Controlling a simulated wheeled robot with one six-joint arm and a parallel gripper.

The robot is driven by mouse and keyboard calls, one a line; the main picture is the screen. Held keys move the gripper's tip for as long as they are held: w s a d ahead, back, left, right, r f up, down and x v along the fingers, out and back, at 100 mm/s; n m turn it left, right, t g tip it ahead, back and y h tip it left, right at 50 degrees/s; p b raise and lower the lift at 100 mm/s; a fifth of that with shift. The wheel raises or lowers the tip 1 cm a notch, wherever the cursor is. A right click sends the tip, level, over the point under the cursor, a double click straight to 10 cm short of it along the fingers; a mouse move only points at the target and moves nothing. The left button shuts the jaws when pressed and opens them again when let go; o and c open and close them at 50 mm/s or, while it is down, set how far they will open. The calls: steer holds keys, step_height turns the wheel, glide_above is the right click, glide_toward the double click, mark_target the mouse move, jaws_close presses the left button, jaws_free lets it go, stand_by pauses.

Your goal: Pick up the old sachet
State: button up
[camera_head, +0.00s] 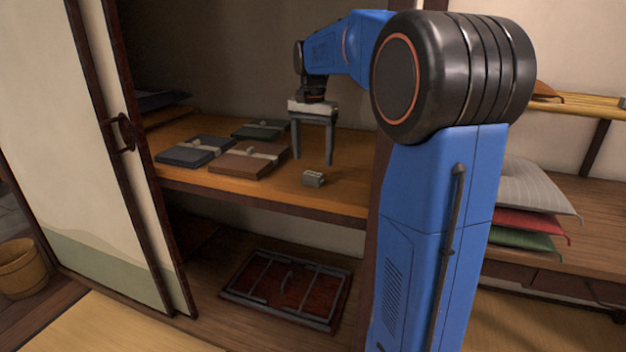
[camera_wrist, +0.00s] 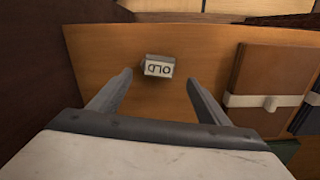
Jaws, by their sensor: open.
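The old sachet (camera_head: 314,178) is a small pale grey packet lying on the wooden shelf near its front edge. In the wrist view the sachet (camera_wrist: 158,66) shows the dark letters "OLD", upside down. My gripper (camera_head: 313,160) points down above the shelf, behind the sachet in the head view. In the wrist view my gripper (camera_wrist: 160,78) is open, with one finger on each side of the sachet's line and nothing between them. The fingers do not visibly touch the sachet.
Brown, blue and green wrapped bundles (camera_head: 247,160) lie left of my gripper on the shelf (camera_head: 338,198). A sliding door (camera_head: 70,130) stands at the left. A dark latticed panel (camera_head: 287,288) lies below the shelf. Cushions (camera_head: 530,190) are stacked at the right.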

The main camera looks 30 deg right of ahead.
mark_target(313, 174)
steer(key=shift+s+a+f, duration=0.1)
steer(key=shift+f, duration=1.45)
steer(key=shift+s+f, duration=0.1)
steer(key=shift+f, duration=1.45)
steer(key=shift+c, duration=0.3)
steer(key=c, duration=1)
